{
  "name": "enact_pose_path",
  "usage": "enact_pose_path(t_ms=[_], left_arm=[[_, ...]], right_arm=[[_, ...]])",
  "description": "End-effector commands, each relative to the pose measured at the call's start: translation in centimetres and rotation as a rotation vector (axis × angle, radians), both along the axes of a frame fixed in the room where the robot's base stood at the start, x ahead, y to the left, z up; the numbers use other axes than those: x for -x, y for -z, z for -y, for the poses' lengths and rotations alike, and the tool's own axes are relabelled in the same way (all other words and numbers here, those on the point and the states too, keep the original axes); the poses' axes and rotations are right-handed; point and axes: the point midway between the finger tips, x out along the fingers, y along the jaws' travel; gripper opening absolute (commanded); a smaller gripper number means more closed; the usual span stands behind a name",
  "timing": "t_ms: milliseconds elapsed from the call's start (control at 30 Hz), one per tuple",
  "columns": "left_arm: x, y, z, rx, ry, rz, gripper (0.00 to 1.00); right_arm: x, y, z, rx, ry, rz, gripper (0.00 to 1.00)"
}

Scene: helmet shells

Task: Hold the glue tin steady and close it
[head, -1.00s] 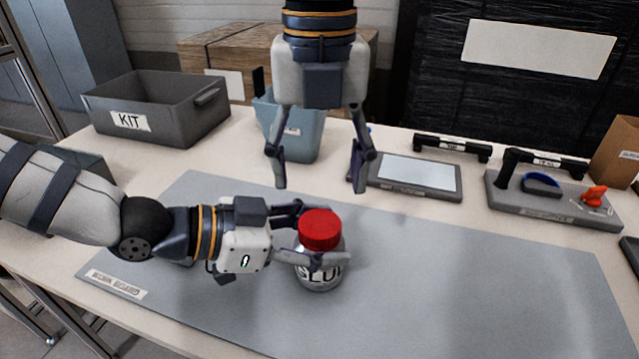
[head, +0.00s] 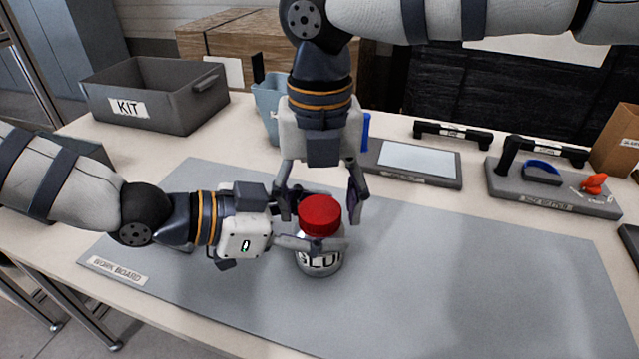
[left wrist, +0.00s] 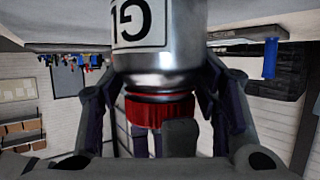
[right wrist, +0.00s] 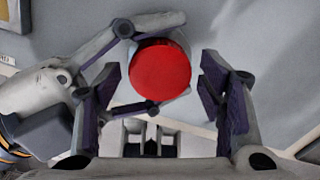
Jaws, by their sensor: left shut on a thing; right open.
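The glue tin (head: 319,261) is a silver can with a GLUE label and stands upright on the grey work board (head: 450,290). A red lid (head: 320,215) sits on its top; I cannot tell how tightly. My left gripper (head: 312,228) is shut on the tin from the left, just under the lid. In the left wrist view the tin (left wrist: 160,60) appears upside down between the fingers. My right gripper (head: 322,198) points down over the lid, open, one finger on each side. In the right wrist view the red lid (right wrist: 160,70) lies between the open fingers, apart from both.
A grey KIT bin (head: 160,98) stands at the back left, and a blue bin (head: 268,105) is behind my right gripper. A flat tablet-like panel (head: 415,165) and a tool holder (head: 555,190) stand at the back right. The board's right side is clear.

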Motion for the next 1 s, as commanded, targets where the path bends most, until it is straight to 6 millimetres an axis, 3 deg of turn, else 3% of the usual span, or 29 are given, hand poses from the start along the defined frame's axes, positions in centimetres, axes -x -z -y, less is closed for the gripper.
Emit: enact_pose_path(t_ms=[200,433,567,800,1000], left_arm=[[0.11,0.33,-0.06,-0.005,0.000,-0.007,0.00],[0.11,0.33,-0.06,-0.005,0.000,-0.007,0.00],[0.11,0.32,-0.06,-0.005,0.000,-0.007,0.00],[0.10,0.33,-0.06,-0.005,0.000,-0.007,0.00],[0.10,0.32,-0.06,-0.005,0.000,-0.007,0.00]], right_arm=[[-0.01,0.11,0.00,0.000,0.000,-0.001,0.63],[-0.01,0.10,0.00,0.000,0.000,-0.002,0.13],[0.00,0.10,0.00,0.000,0.007,-0.001,0.12],[-0.01,0.14,0.03,0.001,0.300,-0.001,0.12],[0.00,0.15,0.03,0.001,0.301,-0.002,0.12]])
